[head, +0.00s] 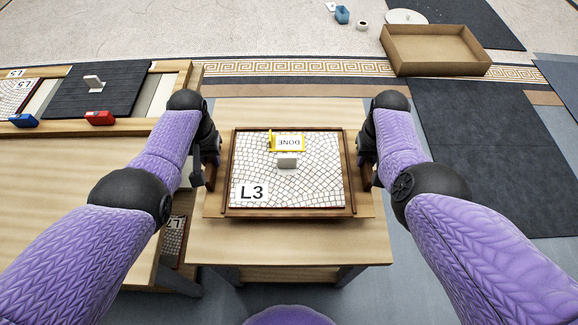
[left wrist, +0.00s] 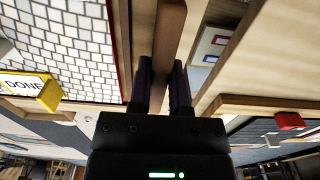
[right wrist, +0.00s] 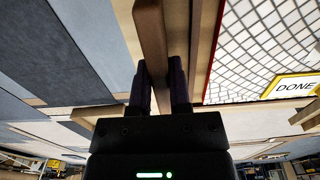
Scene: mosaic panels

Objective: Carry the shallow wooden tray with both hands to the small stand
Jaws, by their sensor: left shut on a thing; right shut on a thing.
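The shallow wooden tray (head: 234,195) is over the small stand (head: 290,245) in the middle of the head view. I cannot tell whether it rests on the top or hangs just above. A mosaic panel marked L3 (head: 300,190) lies in it, with a yellow DONE tag (head: 289,142) and a pale knob (head: 287,161) on it. My left gripper (head: 209,175) is shut on the tray's left handle bar, which shows in the left wrist view (left wrist: 168,40). My right gripper (head: 367,175) is shut on the right handle bar, which shows in the right wrist view (right wrist: 150,40).
A long wooden table (head: 70,210) stands left, with a dark board (head: 110,85), a red clip (head: 100,118) and a blue clip (head: 24,120). An open cardboard box (head: 435,50) is at the back right. Dark mats (head: 480,130) cover the floor on the right.

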